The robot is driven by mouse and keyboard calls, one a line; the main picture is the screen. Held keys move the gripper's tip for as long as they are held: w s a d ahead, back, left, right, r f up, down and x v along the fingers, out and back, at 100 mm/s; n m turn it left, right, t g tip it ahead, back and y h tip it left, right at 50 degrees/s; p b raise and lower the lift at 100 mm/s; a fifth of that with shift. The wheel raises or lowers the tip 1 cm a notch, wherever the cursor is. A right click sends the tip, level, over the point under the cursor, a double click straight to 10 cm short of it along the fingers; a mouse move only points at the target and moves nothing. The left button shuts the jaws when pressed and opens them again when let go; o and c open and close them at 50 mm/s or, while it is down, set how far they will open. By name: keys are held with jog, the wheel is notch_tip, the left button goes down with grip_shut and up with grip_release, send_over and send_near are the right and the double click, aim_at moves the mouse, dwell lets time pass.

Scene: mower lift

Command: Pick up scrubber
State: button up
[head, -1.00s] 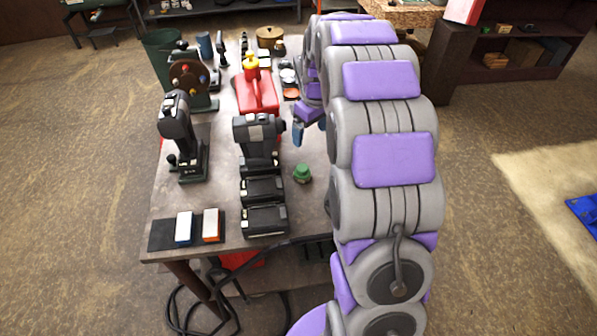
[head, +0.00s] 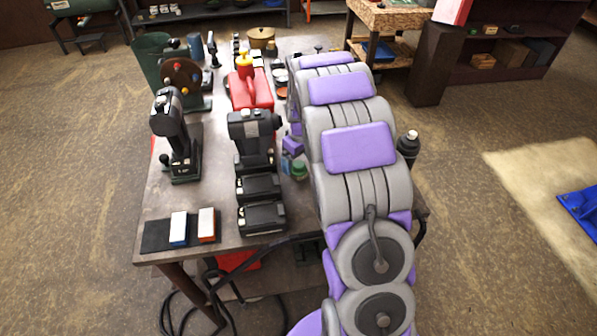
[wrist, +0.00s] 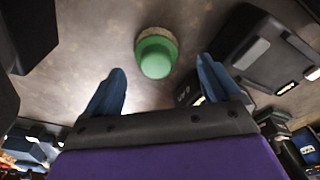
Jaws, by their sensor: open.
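The scrubber is a small round piece with a green top and a pale tan lower edge. It stands on the grey worktable (head: 222,218), right of the black battery units, in the head view (head: 300,171), and at the upper middle of the wrist view (wrist: 155,55). My gripper (wrist: 160,67) is open and empty, its two blue fingers apart. The scrubber shows between and just past the fingertips in the wrist view. In the head view my gripper (head: 290,162) is just left of and behind the scrubber, partly hidden by my arm.
Black battery units (head: 260,187) stand close left of the scrubber, with a black clamp-like tool (head: 252,136) behind. A red can (head: 250,92) is farther back. Two sharpening blocks (head: 193,227) lie at the front left. A dark bottle (head: 408,146) stands at the right edge.

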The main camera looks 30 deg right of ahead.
aim_at(300, 163)
jog(key=f, duration=0.3)
jog(key=shift+w+a+b, duration=0.1)
jog(key=shift+a+b, duration=0.2)
jog(key=shift+w+d+f, duration=0.1)
jog(key=shift+d+f, duration=0.05)
jog(key=shift+f, duration=0.1)
jog(key=shift+d, duration=0.7)
jog(key=shift+c, duration=1.3)
jog(key=shift+a, duration=0.7)
jog(key=c, duration=0.6)
jog(key=shift+d, duration=0.15)
jog(key=c, duration=0.3)
jog(key=shift+d, duration=0.4)
